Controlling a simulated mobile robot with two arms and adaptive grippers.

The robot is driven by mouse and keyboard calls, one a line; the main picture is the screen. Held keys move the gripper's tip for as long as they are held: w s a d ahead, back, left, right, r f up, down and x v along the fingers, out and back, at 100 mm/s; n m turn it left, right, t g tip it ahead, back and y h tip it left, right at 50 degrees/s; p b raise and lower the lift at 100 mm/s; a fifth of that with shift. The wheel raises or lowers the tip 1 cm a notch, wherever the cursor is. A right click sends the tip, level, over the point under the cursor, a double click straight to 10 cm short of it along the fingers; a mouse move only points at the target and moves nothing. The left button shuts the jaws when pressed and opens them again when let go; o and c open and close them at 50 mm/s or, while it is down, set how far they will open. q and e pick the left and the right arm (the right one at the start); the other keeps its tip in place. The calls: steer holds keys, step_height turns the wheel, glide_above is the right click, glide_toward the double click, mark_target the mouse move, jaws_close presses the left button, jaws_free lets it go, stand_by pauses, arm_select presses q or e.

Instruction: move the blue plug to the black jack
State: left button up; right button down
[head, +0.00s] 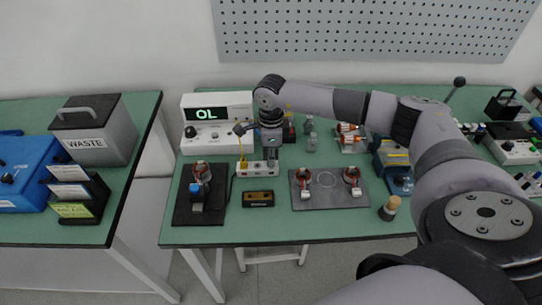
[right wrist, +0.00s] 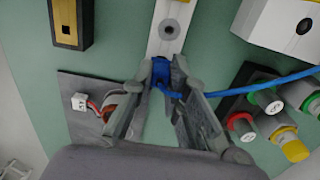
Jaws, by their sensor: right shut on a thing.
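My right gripper (head: 271,158) points down over the right end of the white jack strip (head: 246,168). In the right wrist view my right gripper (right wrist: 163,88) is shut on the blue plug (right wrist: 160,70), whose blue cable runs off to the right. The plug is at the near end of the white strip (right wrist: 168,48). I cannot tell whether it touches the strip or sits in a jack there. A round grey socket (right wrist: 171,27) shows on the strip beyond the plug. The black jack cannot be made out for certain. My left gripper is not in view.
A meter (head: 217,115) reading OL stands behind the strip. A yellow lead (head: 242,158) rises from the strip's left part. Dark mats with stators lie left (head: 188,213) and right (head: 330,203). A black-yellow block (head: 258,199) lies in front. Colored connectors (right wrist: 265,105) stand beside the gripper.

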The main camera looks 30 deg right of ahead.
steer(key=shift+f, duration=0.3)
steer(key=c, duration=1.5)
jaws_free()
step_height(320, 180, up, 12)
